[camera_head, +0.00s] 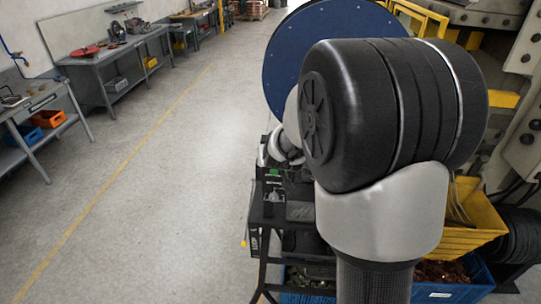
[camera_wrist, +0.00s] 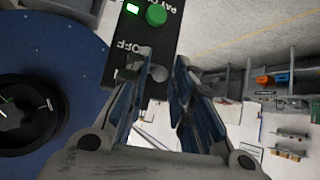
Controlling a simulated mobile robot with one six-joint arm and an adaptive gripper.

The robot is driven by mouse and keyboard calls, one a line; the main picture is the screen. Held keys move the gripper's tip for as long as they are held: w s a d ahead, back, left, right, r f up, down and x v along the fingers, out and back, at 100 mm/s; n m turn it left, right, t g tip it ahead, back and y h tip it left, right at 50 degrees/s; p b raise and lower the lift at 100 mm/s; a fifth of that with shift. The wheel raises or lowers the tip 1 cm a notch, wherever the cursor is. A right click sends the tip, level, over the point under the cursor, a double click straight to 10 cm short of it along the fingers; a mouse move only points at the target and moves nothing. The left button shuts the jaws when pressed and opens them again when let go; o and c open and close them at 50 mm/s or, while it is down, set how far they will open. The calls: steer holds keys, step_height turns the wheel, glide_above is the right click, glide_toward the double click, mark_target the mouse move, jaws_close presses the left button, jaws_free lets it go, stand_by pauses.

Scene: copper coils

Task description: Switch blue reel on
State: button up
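The blue reel (camera_head: 300,50) stands upright behind my arm in the head view. In the wrist view the blue reel (camera_wrist: 60,65) fills the left side, with a black hub (camera_wrist: 30,110). A black control box (camera_wrist: 145,35) shows at the top of the wrist view. It carries a green round button (camera_wrist: 156,15), a lit green indicator (camera_wrist: 133,8) and "OFF" lettering. My gripper (camera_wrist: 164,68) has its fingers apart, with the tips over the lower part of the box. A small grey part shows by the left fingertip; the fingers partly hide what lies there.
A yellow bin (camera_head: 475,225) and a blue crate (camera_head: 455,290) stand at the lower right. Grey workbenches (camera_head: 115,55) line the left wall. The floor (camera_head: 170,160) between them and my arm is clear.

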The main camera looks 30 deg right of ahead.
steer(key=shift+o, duration=1)
steer(key=shift+r, duration=0.1)
steer(key=v, duration=0.7)
steer(key=shift+s, duration=0.2)
steer(key=shift+a+r, duration=0.1)
steer(key=shift+a, duration=0.05)
